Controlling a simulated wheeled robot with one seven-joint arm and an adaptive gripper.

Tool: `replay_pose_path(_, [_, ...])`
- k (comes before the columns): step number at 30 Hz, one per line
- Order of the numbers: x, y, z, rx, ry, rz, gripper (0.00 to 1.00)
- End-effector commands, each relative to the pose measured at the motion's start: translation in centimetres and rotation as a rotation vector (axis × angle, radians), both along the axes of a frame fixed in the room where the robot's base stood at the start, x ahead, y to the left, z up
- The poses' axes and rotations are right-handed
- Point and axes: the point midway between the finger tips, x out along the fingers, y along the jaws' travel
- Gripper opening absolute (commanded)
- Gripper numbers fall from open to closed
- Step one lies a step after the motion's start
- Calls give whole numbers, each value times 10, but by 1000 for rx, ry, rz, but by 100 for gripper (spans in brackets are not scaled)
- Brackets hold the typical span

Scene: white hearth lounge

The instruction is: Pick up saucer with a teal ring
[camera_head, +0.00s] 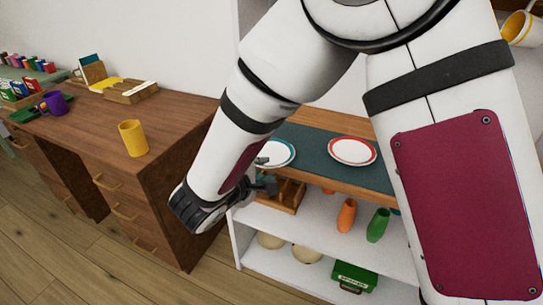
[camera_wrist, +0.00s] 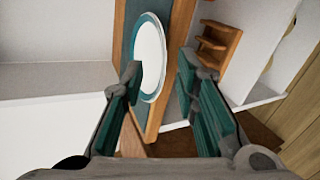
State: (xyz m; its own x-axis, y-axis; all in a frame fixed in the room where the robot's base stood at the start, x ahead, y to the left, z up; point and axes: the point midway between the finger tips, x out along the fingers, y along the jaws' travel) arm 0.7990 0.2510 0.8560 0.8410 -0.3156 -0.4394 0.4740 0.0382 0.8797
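The saucer with a teal ring (camera_head: 279,154) is a white plate lying on a dark teal mat on the upper wooden shelf. My arm hides its left part in the head view. In the wrist view the saucer (camera_wrist: 152,58) appears ahead, with the left finger overlapping its lower left edge. My gripper (camera_head: 265,174) is beside the saucer at the shelf's front edge. In the wrist view my gripper (camera_wrist: 160,77) is open, its fingers apart with nothing held between them. I cannot tell whether a finger touches the saucer.
A red-ringed plate (camera_head: 352,151) lies to the right on the same mat (camera_head: 316,144). Below are a wooden rack (camera_head: 288,195), an orange cup (camera_head: 346,215), a green cup (camera_head: 377,225) and a green box (camera_head: 353,277). A desk with a yellow mug (camera_head: 132,138) stands left.

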Motion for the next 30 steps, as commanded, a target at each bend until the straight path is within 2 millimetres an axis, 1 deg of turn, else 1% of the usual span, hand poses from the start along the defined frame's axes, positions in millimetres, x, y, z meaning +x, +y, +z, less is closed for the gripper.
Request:
replay_pose_path(5, [11, -4, -8, 0, 2, -2, 28])
replay_pose_path(9, [28, -11, -20, -1, 3, -3, 28])
replay_pose_path(13, [40, -15, -25, 0, 1, -1, 28])
replay_pose_path(16, [44, -17, -27, 0, 1, -1, 28])
replay_pose_path(22, [45, -16, -27, -1, 0, 0, 28])
replay_pose_path(23, [45, -16, -27, -1, 0, 0, 26])
replay_pose_path(24, [45, -16, -27, -1, 0, 0, 17])
replay_pose_path(26, [45, -16, -27, -1, 0, 0, 3])
replay_pose_path(27, [45, -16, -27, -1, 0, 0, 0])
replay_pose_path(30, [45, -16, -27, -1, -1, 1, 0])
